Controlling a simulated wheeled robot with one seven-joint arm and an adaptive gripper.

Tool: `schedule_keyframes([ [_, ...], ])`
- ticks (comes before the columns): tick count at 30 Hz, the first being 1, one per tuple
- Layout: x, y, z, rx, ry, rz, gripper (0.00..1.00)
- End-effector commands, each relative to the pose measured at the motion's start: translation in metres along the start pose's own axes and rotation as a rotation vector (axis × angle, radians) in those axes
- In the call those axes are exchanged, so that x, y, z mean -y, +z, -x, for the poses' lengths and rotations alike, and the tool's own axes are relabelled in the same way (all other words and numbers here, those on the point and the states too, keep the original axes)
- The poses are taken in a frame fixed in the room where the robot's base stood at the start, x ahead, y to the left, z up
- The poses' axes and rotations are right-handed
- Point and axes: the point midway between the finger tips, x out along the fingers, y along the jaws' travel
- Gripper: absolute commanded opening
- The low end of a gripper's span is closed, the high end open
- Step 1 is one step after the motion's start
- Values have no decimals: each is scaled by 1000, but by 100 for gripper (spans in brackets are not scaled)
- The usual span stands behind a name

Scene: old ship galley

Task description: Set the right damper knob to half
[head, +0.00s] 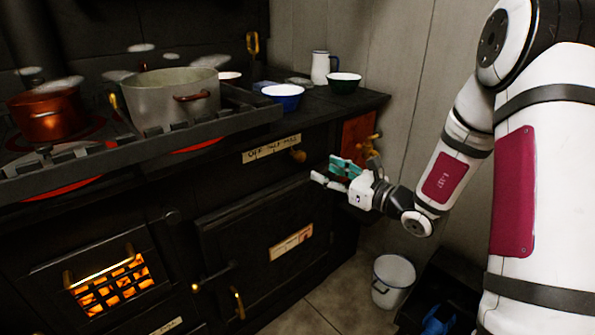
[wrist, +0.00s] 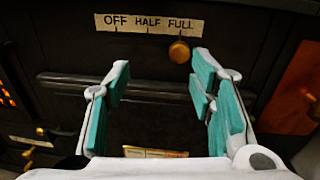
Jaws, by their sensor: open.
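The damper knob (wrist: 179,52) is a round brass knob on the black stove front. It sits under the right end of a cream label (wrist: 150,22) reading OFF HALF FULL, near the word FULL. In the head view, the knob (head: 298,156) is at the right end of the same label (head: 271,149). My gripper (wrist: 157,85) is open and empty, with teal-padded fingers spread. The knob shows just beyond and left of the right fingertip, apart from it as far as I can tell. In the head view, my gripper (head: 332,172) is right of and below the knob.
Pots stand on the stove top, including a large grey pot (head: 172,97) and a copper pot (head: 47,114). A fire grate (head: 112,286) glows at lower left. A brass tap (head: 370,143) juts out close to my gripper. A white bucket (head: 393,281) stands on the floor.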

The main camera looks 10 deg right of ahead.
Motion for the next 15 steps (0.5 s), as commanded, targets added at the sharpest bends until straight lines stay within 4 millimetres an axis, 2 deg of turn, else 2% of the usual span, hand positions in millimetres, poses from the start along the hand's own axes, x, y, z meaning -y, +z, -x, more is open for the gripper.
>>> schedule_keyframes([
  [1, 10, -14, 1, 4, -35, -24, 50],
  [3, 18, -22, 2, 8, -65, -43, 50],
  [8, 23, -23, -5, 12, -80, -50, 50],
  [15, 25, -23, -46, 12, -76, -48, 50],
])
